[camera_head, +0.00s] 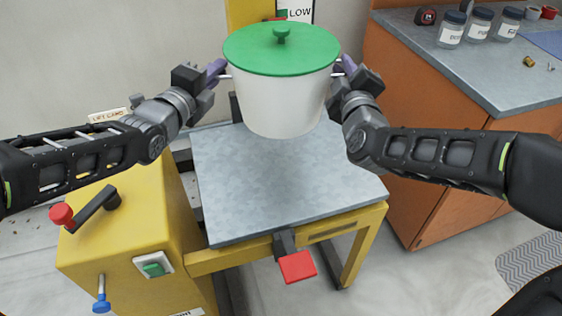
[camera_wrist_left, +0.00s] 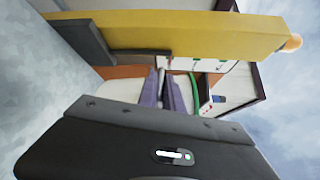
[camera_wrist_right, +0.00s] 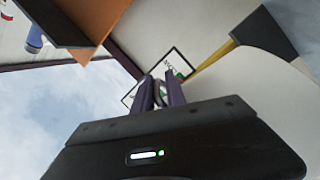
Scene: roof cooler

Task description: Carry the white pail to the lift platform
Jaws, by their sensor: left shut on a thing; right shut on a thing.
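The white pail (camera_head: 283,105) with a green lid (camera_head: 281,50) hangs upright between my two grippers in the head view. It is over the back part of the grey lift platform (camera_head: 285,190); whether its base touches the platform I cannot tell. My left gripper (camera_head: 217,71) is shut on the pail's left side handle. My right gripper (camera_head: 348,67) is shut on its right side handle. In the left wrist view the purple fingers (camera_wrist_left: 167,92) are close together beside the white wall and green rim. In the right wrist view the purple fingers (camera_wrist_right: 160,92) are also close together.
A yellow housing (camera_head: 130,235) with a red-knobbed lever (camera_head: 85,210) and a green switch (camera_head: 153,265) stands left of the platform. A red pedal-like pad (camera_head: 297,267) sits at the platform's front. An orange cabinet (camera_head: 425,130) with several jars (camera_head: 478,24) stands right.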

